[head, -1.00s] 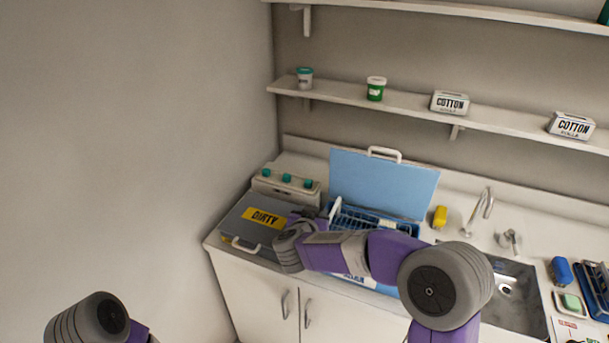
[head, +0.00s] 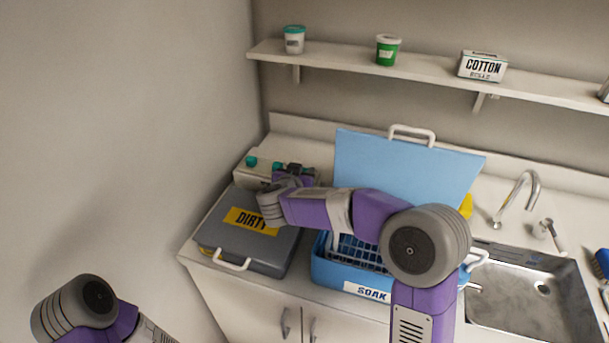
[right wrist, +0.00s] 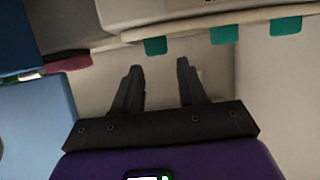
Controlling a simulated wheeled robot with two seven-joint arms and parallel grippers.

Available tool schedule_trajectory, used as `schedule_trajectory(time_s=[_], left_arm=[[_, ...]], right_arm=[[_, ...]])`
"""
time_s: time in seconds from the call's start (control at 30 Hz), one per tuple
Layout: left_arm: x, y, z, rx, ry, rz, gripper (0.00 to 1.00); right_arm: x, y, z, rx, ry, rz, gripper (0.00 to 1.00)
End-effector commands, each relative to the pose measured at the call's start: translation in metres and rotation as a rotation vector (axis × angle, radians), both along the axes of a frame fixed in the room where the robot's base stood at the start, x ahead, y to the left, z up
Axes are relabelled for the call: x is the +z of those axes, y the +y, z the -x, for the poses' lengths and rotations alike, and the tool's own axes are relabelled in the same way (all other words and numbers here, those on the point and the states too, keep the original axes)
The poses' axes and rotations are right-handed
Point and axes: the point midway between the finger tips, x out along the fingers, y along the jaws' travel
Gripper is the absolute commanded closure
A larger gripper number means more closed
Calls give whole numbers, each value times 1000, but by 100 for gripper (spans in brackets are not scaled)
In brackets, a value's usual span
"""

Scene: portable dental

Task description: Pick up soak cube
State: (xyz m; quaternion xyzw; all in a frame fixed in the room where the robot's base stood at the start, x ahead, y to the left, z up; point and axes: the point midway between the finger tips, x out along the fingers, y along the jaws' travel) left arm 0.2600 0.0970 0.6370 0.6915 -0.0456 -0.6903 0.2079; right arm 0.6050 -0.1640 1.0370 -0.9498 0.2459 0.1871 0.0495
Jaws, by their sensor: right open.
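No thing is marked as a soak cube. Small teal blocks, one of them here (head: 251,162), sit on a white box (head: 243,174) at the back left of the counter; I cannot tell whether one is the soak cube. In the right wrist view, teal blocks (right wrist: 225,34) line the box's edge, beyond the fingertips. My right gripper (head: 293,170) is in front of the white box and hides part of it. Its two fingers (right wrist: 160,66) are apart with nothing between them. My left arm shows at bottom left, but its gripper is out of view.
A grey case labelled DIRTY (head: 215,232) lies below my right wrist. A blue bin labelled SOAK (head: 335,277), with a rack inside and raised lid (head: 400,170), stands right of it, partly hidden by my arm. A sink (head: 510,270) is farther right. A shelf (head: 430,80) runs above.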

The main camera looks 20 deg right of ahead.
Motion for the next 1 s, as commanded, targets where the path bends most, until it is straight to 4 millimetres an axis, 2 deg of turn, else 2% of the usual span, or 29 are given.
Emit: schedule_trajectory(time_s=[0.17,0.33,0.57,0.6,0.67,0.83,1.0], left_arm=[[-18,0,0,0,0,0,65],[-21,0,0,0,0,0,65],[-20,0,0,0,-1,0,65],[-20,0,0,0,-1,0,65],[-20,0,0,0,-1,0,65],[-20,0,0,0,-1,0,65],[-20,0,0,0,-1,0,65]], right_arm=[[-22,-14,-18,-3,3,-1,58],[-25,-22,-33,-2,1,-1,58],[-25,-22,-35,0,1,0,58],[-25,-22,-35,0,1,0,60],[-25,-22,-35,0,1,0,69],[-25,-22,-35,0,1,0,95],[-25,-22,-35,0,1,0,96]])
